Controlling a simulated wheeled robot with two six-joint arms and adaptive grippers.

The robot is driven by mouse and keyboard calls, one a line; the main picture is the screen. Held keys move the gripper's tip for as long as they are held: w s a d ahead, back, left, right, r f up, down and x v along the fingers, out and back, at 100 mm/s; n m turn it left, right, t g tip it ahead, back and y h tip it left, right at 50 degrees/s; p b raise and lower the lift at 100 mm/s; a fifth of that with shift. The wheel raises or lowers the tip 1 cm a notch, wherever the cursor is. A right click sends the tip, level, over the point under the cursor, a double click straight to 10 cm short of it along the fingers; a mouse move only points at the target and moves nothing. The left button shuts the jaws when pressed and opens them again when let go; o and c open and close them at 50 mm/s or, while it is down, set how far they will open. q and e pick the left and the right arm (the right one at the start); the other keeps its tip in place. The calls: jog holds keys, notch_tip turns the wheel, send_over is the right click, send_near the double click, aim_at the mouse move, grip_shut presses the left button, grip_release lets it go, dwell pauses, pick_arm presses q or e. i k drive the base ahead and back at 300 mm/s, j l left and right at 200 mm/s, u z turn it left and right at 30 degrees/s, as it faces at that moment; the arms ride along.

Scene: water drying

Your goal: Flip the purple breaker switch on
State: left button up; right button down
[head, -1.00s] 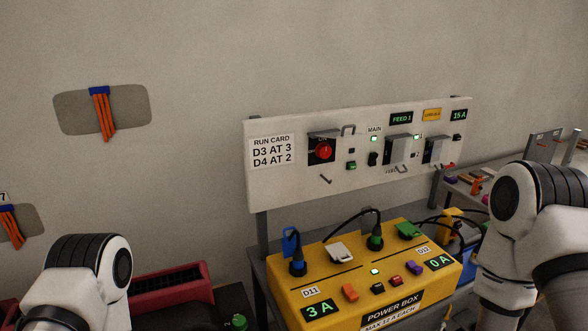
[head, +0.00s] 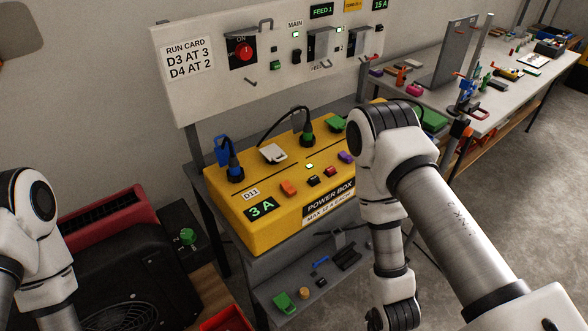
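The yellow power box (head: 235,228) stands on a grey stand, with a row of small coloured switches on its top. The purple breaker switch (head: 346,157) is at the right end of that row, close to my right arm. Orange (head: 288,188), black (head: 313,180) and red (head: 330,170) switches sit to its left. Whether the purple switch is up or down is too small to tell. The 3 A display (head: 262,207) is lit; the right display is hidden behind my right arm. Both arms show, but neither gripper's fingers are in view.
A white panel (head: 200,95) with a red main knob (head: 244,51) stands behind the box. Blue and green plugs with black cables rise from the box top. A cluttered workbench (head: 420,93) is at the right. A black-and-red machine (head: 110,215) is at the lower left.

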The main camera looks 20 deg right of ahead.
aim_at(344, 156)
jog(key=l+z, duration=0.15)
jog(key=z, duration=0.7)
